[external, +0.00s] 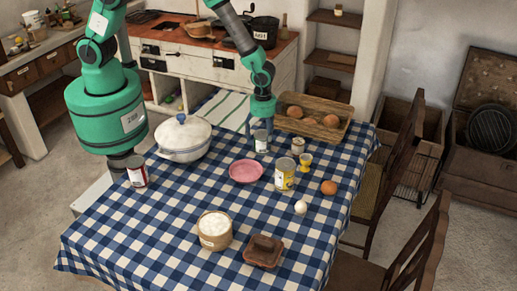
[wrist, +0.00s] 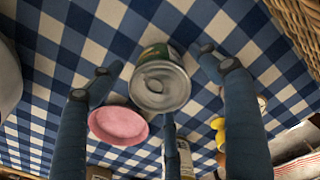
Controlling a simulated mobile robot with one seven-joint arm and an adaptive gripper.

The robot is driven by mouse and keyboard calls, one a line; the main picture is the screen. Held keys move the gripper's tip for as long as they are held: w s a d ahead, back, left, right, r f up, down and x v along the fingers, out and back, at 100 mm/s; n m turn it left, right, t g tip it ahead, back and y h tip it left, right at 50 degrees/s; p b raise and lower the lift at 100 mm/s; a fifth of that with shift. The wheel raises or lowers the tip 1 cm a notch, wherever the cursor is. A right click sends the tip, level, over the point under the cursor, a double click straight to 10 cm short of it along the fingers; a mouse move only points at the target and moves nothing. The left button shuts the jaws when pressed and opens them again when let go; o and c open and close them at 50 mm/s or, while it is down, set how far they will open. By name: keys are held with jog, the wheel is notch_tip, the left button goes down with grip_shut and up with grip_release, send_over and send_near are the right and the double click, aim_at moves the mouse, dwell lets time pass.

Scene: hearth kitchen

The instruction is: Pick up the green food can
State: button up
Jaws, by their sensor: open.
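The green food can (wrist: 162,82) stands in the middle of the wrist view, its grey metal lid facing the camera and a strip of green label showing at its far side. In the external view what looks like the same can (external: 261,142) stands on the checked cloth beneath my gripper (external: 261,122). In the wrist view my gripper (wrist: 160,75) is open, with blue fingers spread to the left, right and near side of the can. I see no finger clearly touching it. How far down the fingers reach beside the can is hard to tell.
A pink plate (external: 246,171), white pot (external: 183,137), yellow can (external: 284,175) and red can (external: 137,171) stand nearby on the table (external: 130,235). A wicker tray (external: 335,132) with brown round items lies behind. An egg cup (external: 305,163) is at right.

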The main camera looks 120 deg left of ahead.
jog(key=shift+f, duration=0.5)
jog(key=c, duration=1.6)
jog(key=shift+r, duration=0.15)
jog(key=shift+r+p, duration=0.6)
jog(key=shift+r, duration=4.3)
